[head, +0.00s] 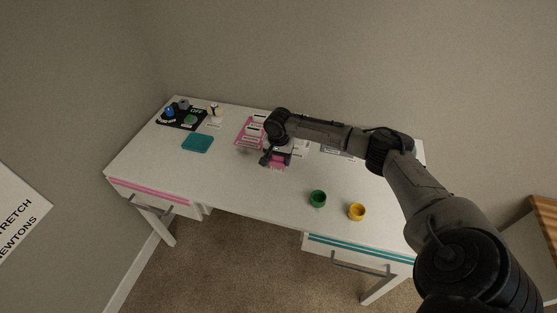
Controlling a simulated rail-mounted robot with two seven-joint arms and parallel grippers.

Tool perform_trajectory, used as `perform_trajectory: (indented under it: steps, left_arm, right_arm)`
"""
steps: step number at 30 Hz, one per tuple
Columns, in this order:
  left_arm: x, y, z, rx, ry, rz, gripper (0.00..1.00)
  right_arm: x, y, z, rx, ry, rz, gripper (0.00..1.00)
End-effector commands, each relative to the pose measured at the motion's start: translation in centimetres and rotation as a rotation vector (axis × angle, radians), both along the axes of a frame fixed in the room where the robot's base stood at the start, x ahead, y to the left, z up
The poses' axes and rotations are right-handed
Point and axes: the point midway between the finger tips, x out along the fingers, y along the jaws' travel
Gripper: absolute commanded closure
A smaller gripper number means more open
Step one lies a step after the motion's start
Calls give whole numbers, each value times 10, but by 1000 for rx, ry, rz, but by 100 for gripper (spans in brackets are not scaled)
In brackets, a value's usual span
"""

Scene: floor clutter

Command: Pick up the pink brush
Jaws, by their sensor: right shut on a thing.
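A small pink thing, which looks like the pink brush (277,166), shows at the fingertips of my right gripper (272,160) over the middle of the white desk. My right gripper is shut on it. The gripper and forearm hide part of it, and I cannot tell whether it touches the desk top. My left gripper is not in view.
The white desk (240,189) also bears a pink board (243,138), a teal pad (198,143), a black panel (172,122) with knobs at the far left, a green cup (318,198) and a yellow cup (357,212). The front middle is clear.

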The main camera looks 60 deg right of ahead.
Motion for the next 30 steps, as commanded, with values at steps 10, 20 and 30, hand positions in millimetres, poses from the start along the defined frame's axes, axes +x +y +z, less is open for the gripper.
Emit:
perform_trajectory:
  steps: [10, 20, 30]
  left_arm:
    - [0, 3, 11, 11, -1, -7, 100]
    - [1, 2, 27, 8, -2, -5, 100]
    - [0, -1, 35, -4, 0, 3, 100]
  right_arm:
    - [1, 0, 36, 0, -4, 0, 62]
    - [-57, 6, 75, -5, 5, 2, 62]
    - [-102, 13, 102, -5, 2, 0, 62]
